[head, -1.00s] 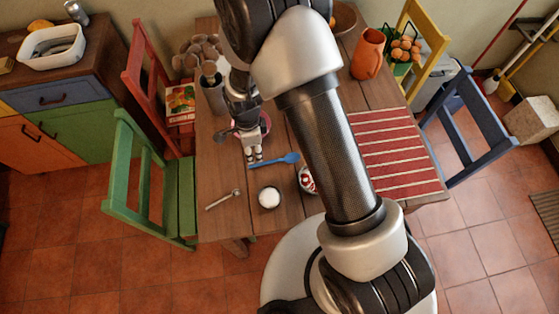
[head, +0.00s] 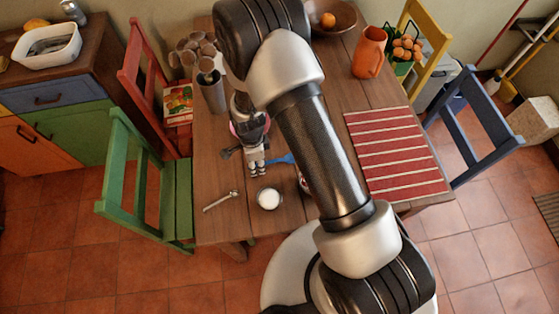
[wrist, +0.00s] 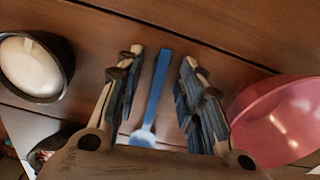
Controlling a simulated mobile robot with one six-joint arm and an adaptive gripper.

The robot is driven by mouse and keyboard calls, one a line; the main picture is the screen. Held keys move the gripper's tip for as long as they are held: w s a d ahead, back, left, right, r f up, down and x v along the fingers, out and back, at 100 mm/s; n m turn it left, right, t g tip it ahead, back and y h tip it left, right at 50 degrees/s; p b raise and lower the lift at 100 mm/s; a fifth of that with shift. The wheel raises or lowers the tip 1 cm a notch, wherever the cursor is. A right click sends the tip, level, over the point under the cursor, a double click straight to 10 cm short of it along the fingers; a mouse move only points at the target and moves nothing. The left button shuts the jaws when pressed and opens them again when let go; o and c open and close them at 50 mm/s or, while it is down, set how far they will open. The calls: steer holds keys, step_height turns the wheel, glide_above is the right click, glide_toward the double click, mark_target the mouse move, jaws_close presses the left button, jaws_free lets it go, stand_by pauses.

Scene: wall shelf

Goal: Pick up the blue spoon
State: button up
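The blue spoon (head: 282,160) lies on the wooden table; in the head view my gripper hides part of it. In the wrist view the spoon (wrist: 157,90) runs lengthwise between my two fingers, with a gap on each side. My gripper (head: 257,173) is low over the table beside the spoon's visible part. The wrist view shows my gripper (wrist: 161,58) open, with nothing held. I cannot tell its exact height above the table.
A dark-rimmed bowl with white contents (head: 269,198) and a small metal spoon (head: 220,201) are close by. A pink bowl (wrist: 285,120) is right of my fingers in the wrist view. A striped red mat (head: 396,150) lies to the right.

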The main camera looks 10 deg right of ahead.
steer(key=shift+f, duration=0.2)
steer(key=shift+c, duration=0.5)
jaws_close()
